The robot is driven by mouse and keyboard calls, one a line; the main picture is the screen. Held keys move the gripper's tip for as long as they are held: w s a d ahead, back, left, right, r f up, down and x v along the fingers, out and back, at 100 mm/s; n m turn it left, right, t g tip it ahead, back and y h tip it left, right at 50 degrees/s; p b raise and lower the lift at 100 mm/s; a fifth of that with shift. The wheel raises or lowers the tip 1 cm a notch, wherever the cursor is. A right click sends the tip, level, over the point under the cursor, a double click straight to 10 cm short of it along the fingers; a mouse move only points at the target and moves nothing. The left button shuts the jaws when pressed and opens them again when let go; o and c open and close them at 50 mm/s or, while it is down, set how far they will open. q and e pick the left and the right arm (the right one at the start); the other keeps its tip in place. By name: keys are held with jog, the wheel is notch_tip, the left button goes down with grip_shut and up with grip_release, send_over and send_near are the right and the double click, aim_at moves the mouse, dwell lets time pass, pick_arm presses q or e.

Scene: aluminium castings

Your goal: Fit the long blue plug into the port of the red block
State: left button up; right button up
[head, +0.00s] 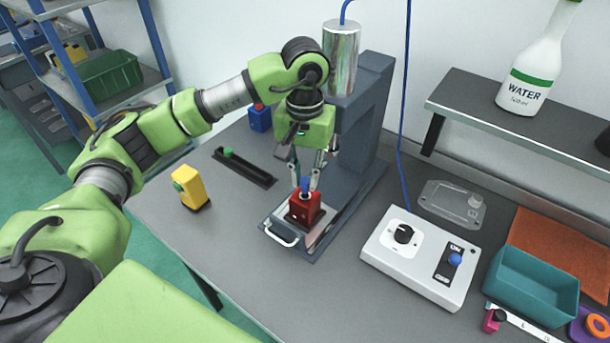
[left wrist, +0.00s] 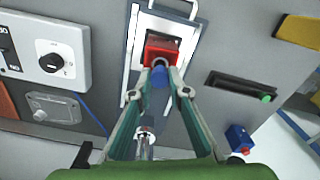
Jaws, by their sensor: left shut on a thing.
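The red block (head: 304,211) sits upright on the metal slide plate of the grey press. It also shows in the left wrist view (left wrist: 161,51). My left gripper (head: 305,188) points down over the block, shut on the long blue plug (head: 305,183). In the left wrist view the plug (left wrist: 159,77) is between the two fingertips, right at the block's near side. The plug's lower end and the port are hidden, so I cannot tell how far the plug is in. My right gripper is not in view.
The slide plate has a handle (head: 281,236). The press column (head: 363,110) stands close behind the gripper. A yellow block (head: 190,188), a slotted black rail (head: 245,168) and a blue block (head: 260,118) are to the left. A white control box (head: 420,258) and teal bin (head: 530,285) are right.

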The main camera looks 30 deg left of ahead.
aim_at(305, 181)
pick_arm(q)
jog(key=shift+b, duration=0.35)
dwell(0.6)
jog(key=shift+f+b, duration=1.2)
jog(key=shift+f, duration=0.1)
jog(key=o, duration=0.8)
jog(key=shift+c, duration=0.2)
jog(key=shift+r, duration=0.1)
notch_tip(305, 181, up, 12)
